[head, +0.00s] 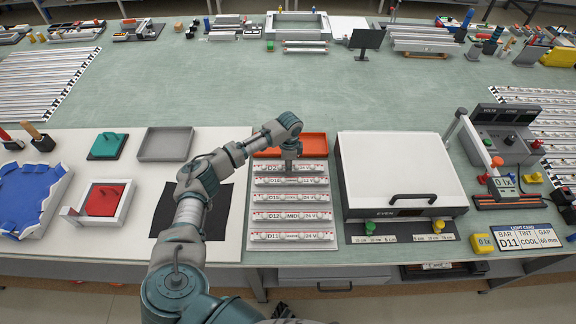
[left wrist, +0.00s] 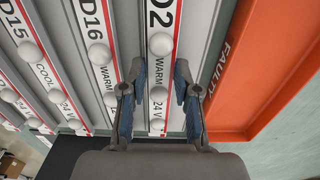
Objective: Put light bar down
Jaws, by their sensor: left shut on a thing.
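My left gripper (head: 290,166) points down at the back row of the bar rack (head: 246,212). In the left wrist view its two fingers (left wrist: 158,72) are on either side of a light bar (left wrist: 161,12) with a white label, red edge and round white domes. The label ends in "2" and reads WARM and 24 V. The gripper is shut on this bar (head: 315,167), which lies in or just over its row beside the D16 bar (left wrist: 92,14); I cannot tell if it touches the rack. My right gripper is not in view.
An orange tray marked FAULTY (head: 318,146) is right behind the rack. A white-lidded light box (head: 400,165) stands to the right. A light card (head: 526,239) naming D11, COOL lies at far right.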

